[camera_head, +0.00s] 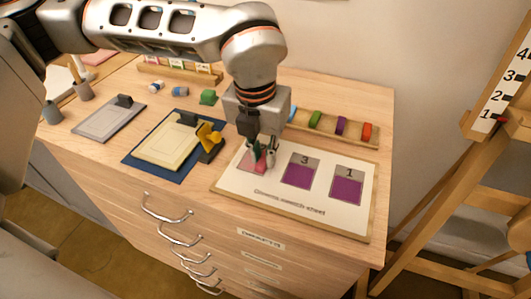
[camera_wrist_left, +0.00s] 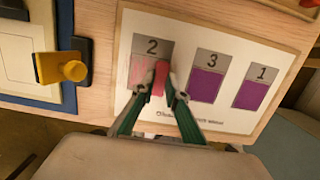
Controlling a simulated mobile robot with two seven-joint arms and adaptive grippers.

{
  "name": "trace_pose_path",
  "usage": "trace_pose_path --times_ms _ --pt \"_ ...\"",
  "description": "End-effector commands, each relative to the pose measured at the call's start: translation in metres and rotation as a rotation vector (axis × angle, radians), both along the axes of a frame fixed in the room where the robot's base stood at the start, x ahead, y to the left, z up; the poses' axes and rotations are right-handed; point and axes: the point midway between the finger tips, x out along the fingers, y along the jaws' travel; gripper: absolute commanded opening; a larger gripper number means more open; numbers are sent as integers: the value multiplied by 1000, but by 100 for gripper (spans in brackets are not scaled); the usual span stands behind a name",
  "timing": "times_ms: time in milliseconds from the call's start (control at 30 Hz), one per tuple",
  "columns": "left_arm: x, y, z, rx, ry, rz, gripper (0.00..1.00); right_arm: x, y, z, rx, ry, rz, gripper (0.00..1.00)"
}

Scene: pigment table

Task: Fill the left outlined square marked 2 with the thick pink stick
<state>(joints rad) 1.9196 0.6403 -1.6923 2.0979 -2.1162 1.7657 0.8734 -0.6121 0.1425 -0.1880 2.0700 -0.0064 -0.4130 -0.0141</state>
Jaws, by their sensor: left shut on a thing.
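My left gripper (camera_head: 259,157) is over the left outlined square marked 2 on the white sheet (camera_head: 235,184), its fingers pointing down. In the left wrist view its fingertips (camera_wrist_left: 159,85) are shut on the thick pink stick (camera_wrist_left: 158,76), which lies over the square. The square marked 2 (camera_wrist_left: 152,48) has a grey upper part and pink colour (camera_wrist_left: 140,75) below, left of the stick. The fingers hide part of it. I cannot tell whether the stick's tip touches the sheet. My right gripper is not in view.
The square marked 3 (camera_wrist_left: 206,83) and the square marked 1 (camera_wrist_left: 252,93) show purple below grey. Green, purple and red sticks (camera_head: 341,125) lie in a rack behind the sheet. A blue mat with a cream panel (camera_head: 165,144) and a yellow-knobbed clamp (camera_head: 209,138) stand left.

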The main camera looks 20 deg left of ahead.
Motion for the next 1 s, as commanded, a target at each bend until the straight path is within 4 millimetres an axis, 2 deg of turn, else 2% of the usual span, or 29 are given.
trace_pose_path --times_ms 200,1000 --pt "0 15 -2 2 3 3 0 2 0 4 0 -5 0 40" --pt "0 49 -3 4 7 2 0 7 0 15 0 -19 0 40"
